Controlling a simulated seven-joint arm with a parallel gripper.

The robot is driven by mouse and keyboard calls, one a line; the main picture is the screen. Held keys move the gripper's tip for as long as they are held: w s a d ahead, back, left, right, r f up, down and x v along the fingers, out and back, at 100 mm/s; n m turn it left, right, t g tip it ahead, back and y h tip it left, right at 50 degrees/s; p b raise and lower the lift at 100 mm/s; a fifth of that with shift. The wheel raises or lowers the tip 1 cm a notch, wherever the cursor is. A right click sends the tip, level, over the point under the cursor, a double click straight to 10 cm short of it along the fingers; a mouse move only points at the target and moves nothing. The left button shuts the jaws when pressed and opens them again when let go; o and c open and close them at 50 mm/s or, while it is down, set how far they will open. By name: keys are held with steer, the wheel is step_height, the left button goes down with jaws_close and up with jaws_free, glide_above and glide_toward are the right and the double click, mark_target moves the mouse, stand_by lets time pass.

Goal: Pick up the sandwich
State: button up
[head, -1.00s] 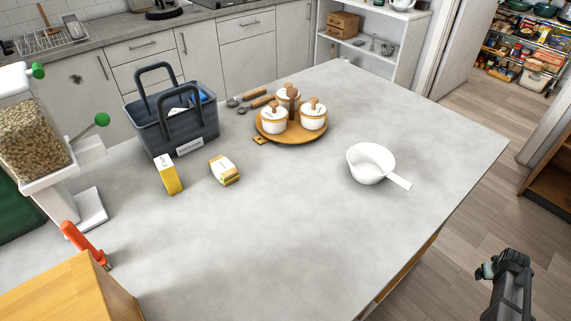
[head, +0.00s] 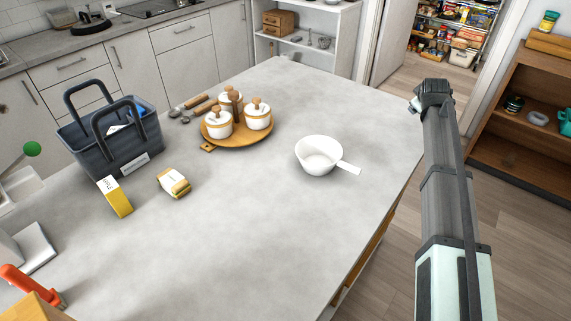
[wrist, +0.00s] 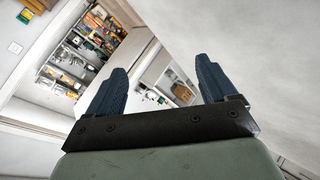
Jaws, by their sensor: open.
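The sandwich (head: 174,183) looks like a small wrapped block, white on top with yellow-brown filling at its near end. It lies on the grey counter, left of the middle in the head view. In the head view my arm is raised at the right, beyond the counter's right edge, far from the sandwich; the fingers cannot be made out there. In the wrist view my gripper (wrist: 160,90) has its two dark blue fingers spread apart with nothing between them. The wrist view faces shelves and ceiling, and the sandwich is not in it.
A round wooden tray (head: 233,140) with white lidded jars and a white saucepan (head: 319,157) are to the right. The counter front (head: 240,240) is clear.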

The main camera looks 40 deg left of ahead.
steer(key=s+a+g+y, duration=0.1)
steer(key=s+a, duration=0.5)
steer(key=a, duration=0.2)
steer(key=s+a+g, duration=0.2)
steer(key=s+a, duration=0.5)
steer(key=a, duration=0.2)
step_height(320, 180, up, 6)
steer(key=n+g+h, duration=0.3)
steer(key=n+g, duration=0.1)
steer(key=g, duration=0.3)
glide_above(172, 178)
steer(key=s+d, duration=0.1)
steer(key=d, duration=0.1)
steer(key=f, duration=0.5)
steer(key=a+f, duration=0.1)
steer(key=f, duration=0.1)
steer(key=shift+a+f, duration=0.1)
steer(key=shift+f, duration=0.2)
steer(key=shift+w+a+f, duration=0.15)
steer(key=shift+f, duration=0.75)
steer(key=shift+w+a+f, duration=0.1)
steer(key=shift+w+f, duration=0.05)
steer(key=shift+f, duration=0.8)
steer(key=shift+w+a+f, duration=0.15)
steer(key=shift+f, duration=0.75)
steer(key=shift+c, duration=0.2)
steer(key=c, duration=1.1)
